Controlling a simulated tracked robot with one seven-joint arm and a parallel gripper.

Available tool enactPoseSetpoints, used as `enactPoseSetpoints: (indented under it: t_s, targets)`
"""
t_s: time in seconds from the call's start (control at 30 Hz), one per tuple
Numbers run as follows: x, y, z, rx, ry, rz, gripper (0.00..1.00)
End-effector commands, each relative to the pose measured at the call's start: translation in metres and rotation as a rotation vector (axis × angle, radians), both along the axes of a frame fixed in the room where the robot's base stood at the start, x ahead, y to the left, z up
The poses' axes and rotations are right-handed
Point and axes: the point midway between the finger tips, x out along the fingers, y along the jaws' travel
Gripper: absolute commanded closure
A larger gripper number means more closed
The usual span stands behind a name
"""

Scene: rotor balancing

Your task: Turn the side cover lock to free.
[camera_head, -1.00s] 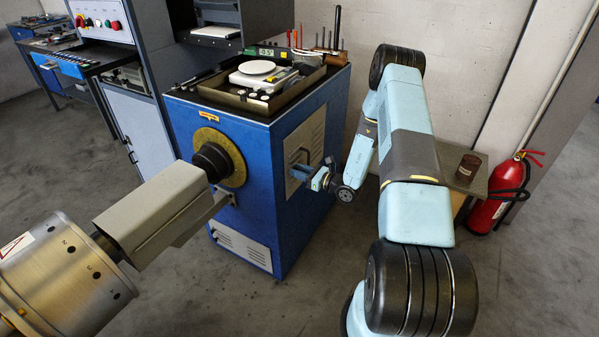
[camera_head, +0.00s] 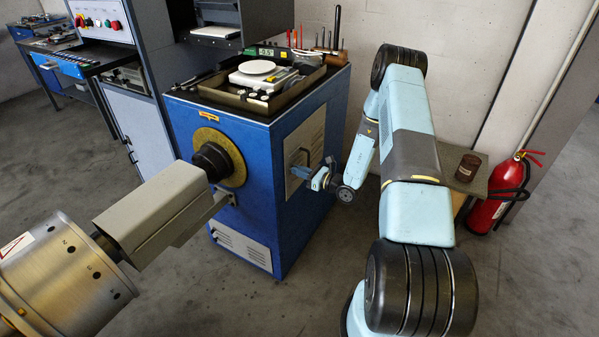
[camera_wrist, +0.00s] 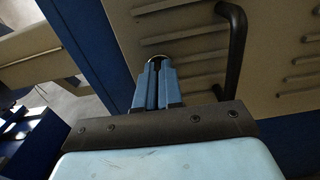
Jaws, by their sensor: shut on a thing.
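The side cover (camera_head: 305,145) is a beige louvred panel on the right side of the blue cabinet (camera_head: 262,190). It fills the upper part of the wrist view (camera_wrist: 185,30), with a black bar handle (camera_wrist: 238,50) on it. The side cover lock (camera_wrist: 158,58) shows only as a small round metal rim at my fingertips; its marking and turned position are hidden. My gripper (camera_wrist: 157,85) is shut on the lock, close against the cover. In the head view my gripper (camera_head: 303,173) hides the lock.
A tray (camera_head: 240,98) with a scale and small parts sits on the cabinet. A spindle with a dark hub (camera_head: 213,160) juts from its front. A small table with a brown can (camera_head: 468,167) and a red fire extinguisher (camera_head: 493,200) stand right of my arm.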

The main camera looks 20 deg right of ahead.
Motion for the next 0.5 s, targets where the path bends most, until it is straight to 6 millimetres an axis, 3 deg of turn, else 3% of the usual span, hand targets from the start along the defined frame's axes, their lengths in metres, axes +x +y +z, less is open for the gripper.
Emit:
enactPoseSetpoints:
  t_s: [0.5]
  targets:
    - [0.0016, -0.0037, -0.0001, 0.264, 0.260, -0.006, 1.00]
